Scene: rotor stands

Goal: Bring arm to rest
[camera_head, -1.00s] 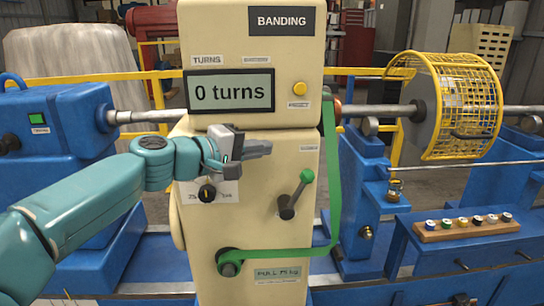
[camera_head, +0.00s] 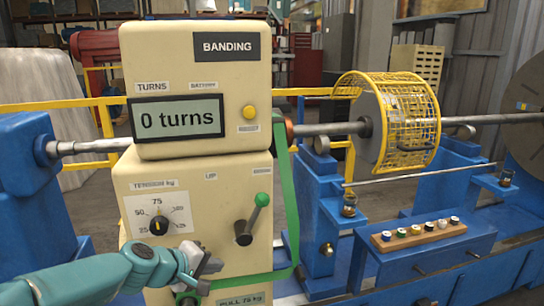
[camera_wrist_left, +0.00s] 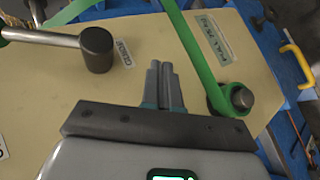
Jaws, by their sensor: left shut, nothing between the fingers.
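My left gripper (camera_head: 212,268) is shut and empty in front of the lower part of the cream banding machine (camera_head: 192,90). In the left wrist view its two fingers (camera_wrist_left: 164,84) lie together, over the cream panel. The machine's screen (camera_head: 177,120) reads "0 turns". The lever's dark hub also shows in the left wrist view (camera_wrist_left: 97,50). A green band (camera_head: 289,200) runs down the machine's right side to a lower roller, partly hidden by my gripper. My right gripper is not in view.
A yellow wire cage (camera_head: 405,125) surrounds part of the steel shaft at the right. A wooden strip with several small round pieces (camera_head: 418,235) lies on a blue bench. Blue stands and a yellow rail (camera_head: 60,107) flank the machine. A yellow handle (camera_wrist_left: 297,65) shows in the wrist view.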

